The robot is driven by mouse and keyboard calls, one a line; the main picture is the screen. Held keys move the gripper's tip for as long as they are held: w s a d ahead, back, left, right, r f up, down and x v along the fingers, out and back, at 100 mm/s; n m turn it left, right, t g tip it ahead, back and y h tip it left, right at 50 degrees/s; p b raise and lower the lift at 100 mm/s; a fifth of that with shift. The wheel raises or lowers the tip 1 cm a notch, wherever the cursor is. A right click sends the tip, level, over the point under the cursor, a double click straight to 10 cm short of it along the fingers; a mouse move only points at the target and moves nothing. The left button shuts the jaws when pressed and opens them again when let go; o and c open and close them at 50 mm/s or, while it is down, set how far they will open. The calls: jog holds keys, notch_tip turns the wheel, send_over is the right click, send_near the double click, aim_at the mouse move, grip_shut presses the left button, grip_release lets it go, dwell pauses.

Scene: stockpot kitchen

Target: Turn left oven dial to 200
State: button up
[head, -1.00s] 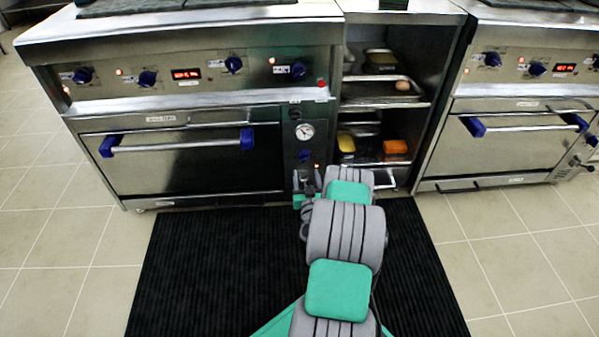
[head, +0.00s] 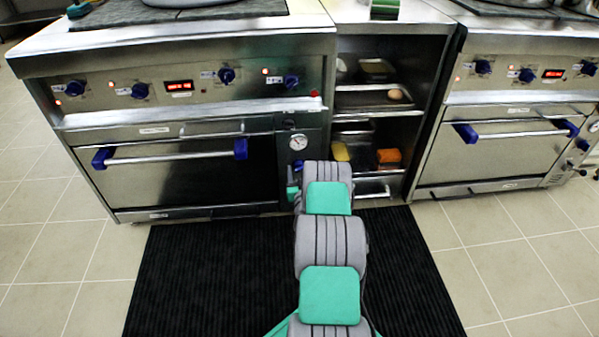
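The left oven (head: 190,178) stands at the left, with its door shut and a long handle with blue ends. To the right of its door is a narrow control panel with a round white gauge (head: 298,142). A blue oven dial (head: 298,164) sits below the gauge, partly hidden by my arm; its setting is too small to read. My gripper (head: 292,189) is low in front of this panel, close to the dial. My arm hides most of it, so I cannot tell whether its fingers are open or touch the dial.
Several blue cooktop knobs (head: 226,75) line the upper front. Open shelves (head: 370,112) with trays and food stand right of the oven. A second oven (head: 497,154) is farther right. A black mat (head: 200,270) covers the floor in front, and tiles beside it are clear.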

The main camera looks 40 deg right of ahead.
grip_shut()
dwell(0.3)
